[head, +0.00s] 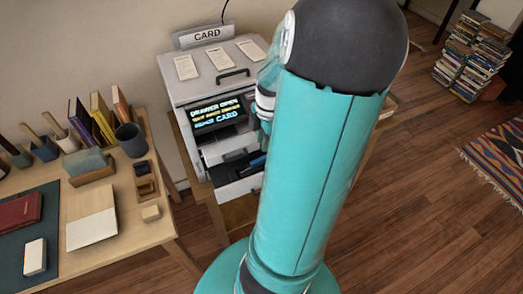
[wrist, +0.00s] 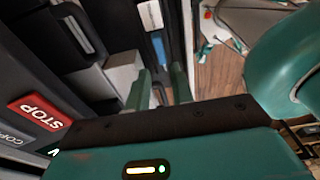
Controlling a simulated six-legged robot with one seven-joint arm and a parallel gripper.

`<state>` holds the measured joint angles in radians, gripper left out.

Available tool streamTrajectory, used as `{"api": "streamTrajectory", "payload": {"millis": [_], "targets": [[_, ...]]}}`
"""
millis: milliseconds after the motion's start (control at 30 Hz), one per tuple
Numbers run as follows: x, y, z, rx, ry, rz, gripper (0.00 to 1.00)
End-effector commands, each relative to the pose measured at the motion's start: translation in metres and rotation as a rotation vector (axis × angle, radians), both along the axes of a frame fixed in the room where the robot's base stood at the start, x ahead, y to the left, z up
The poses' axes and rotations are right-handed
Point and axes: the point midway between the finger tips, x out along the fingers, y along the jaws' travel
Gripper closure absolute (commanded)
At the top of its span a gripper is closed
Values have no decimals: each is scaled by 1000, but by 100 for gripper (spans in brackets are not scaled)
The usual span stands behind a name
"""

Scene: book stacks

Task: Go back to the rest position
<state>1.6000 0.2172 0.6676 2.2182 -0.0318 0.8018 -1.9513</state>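My teal arm stands in front of the card machine in the head view and hides part of it. My gripper (wrist: 161,88) shows in the wrist view, with its two green fingers apart and nothing seen held between them. It points into the machine's dark and white interior, where a blue item (wrist: 158,48) lies beyond the fingertips. In the head view the gripper is hidden behind my arm. The card machine (head: 178,90) has an open drawer (head: 236,187) at its front, and its screen (head: 215,112) reads "DRAWER OPEN" and "CARD".
A red STOP button (wrist: 40,112) is close to my gripper at the left of the wrist view. A wooden desk (head: 140,228) with books, a cup and boxes stands left of the machine. Book stacks (head: 472,55) and a patterned rug (head: 497,158) lie right. Floor between is clear.

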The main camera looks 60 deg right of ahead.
Motion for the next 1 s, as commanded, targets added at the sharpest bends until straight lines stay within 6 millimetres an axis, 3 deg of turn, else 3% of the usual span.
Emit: {"api": "streamTrajectory", "payload": {"millis": [100, 233, 867, 1000], "targets": [[0, -3, 18, -5, -1, 0, 77], [-1, -3, 27, -2, -1, 1, 77], [0, -3, 28, -2, -1, 1, 77], [6, 6, 33, -13, 14, -31, 77]]}}
